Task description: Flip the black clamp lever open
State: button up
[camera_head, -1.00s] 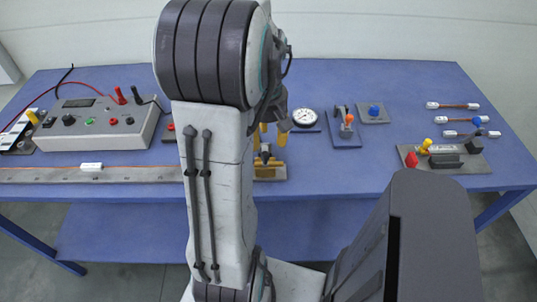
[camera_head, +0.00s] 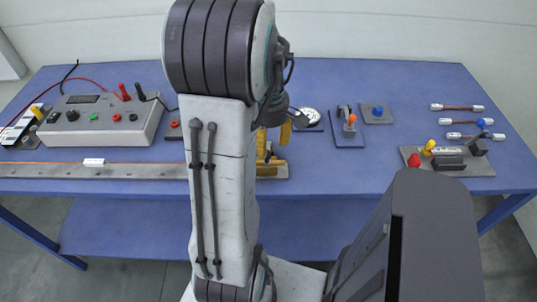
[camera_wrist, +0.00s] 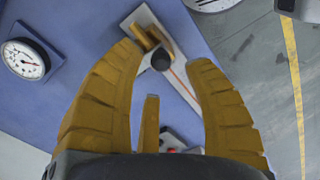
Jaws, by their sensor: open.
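A yellow clamp (camera_head: 268,168) sits at the right end of the long steel rail, partly hidden behind my arm in the head view. In the wrist view the clamp's yellow parts (camera_wrist: 149,36) stand on the pale rail end, with a round black knob (camera_wrist: 160,61), seemingly the tip of the black lever, beside them. My gripper (camera_wrist: 166,58) has its yellow fingers spread apart, with the knob showing between the fingertips. I cannot tell whether they touch it. In the head view, my gripper (camera_head: 275,136) is above and just behind the clamp, partly hidden by my arm.
The steel rail (camera_head: 130,172) runs along the table's front edge. A dial gauge (camera_head: 309,117) and a plate with an orange-tipped lever (camera_head: 348,125) stand behind and right. A grey control box (camera_head: 100,125) is left. Blue table (camera_head: 345,175) is bare right of the clamp.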

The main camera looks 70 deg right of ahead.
aim_at(268, 153)
jog(key=shift+f, duration=2.75)
grip_shut()
